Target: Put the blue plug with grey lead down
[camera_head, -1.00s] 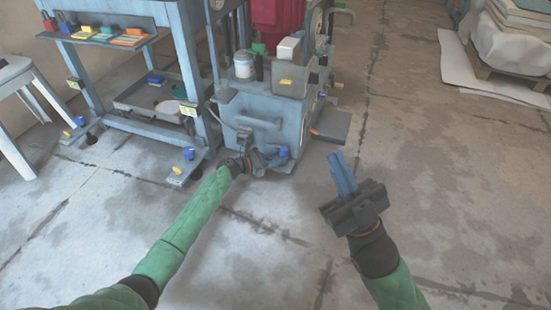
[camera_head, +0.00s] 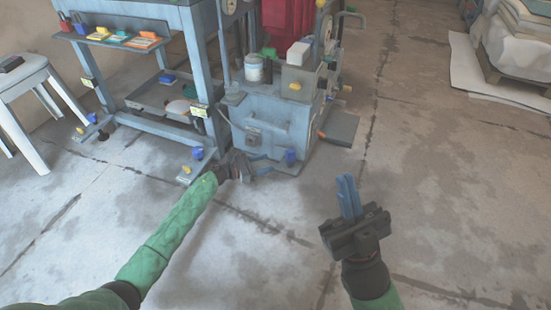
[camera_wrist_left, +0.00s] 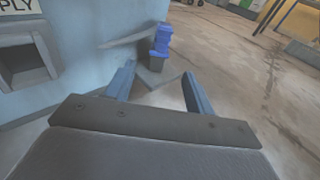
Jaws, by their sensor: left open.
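The blue plug (camera_head: 290,156) stands at the foot of the blue-grey machine (camera_head: 275,118), low at its front right. In the left wrist view the blue plug (camera_wrist_left: 160,40) looks upright, beyond the fingertips, with a grey strip, perhaps its lead (camera_wrist_left: 128,38), running left from it. My left gripper (camera_head: 262,164) is open and empty, low in front of the machine and left of the plug. Its two parted fingers also show in the left wrist view (camera_wrist_left: 158,82). My right gripper (camera_head: 348,196) has its fingers together, empty, over the floor at right.
A blue bench frame (camera_head: 150,120) with a lower shelf stands left of the machine. Another blue knob (camera_head: 197,153) sits near its foot. A white stool (camera_head: 25,80) is at far left. A covered pallet (camera_head: 510,50) is at back right. The floor between is clear.

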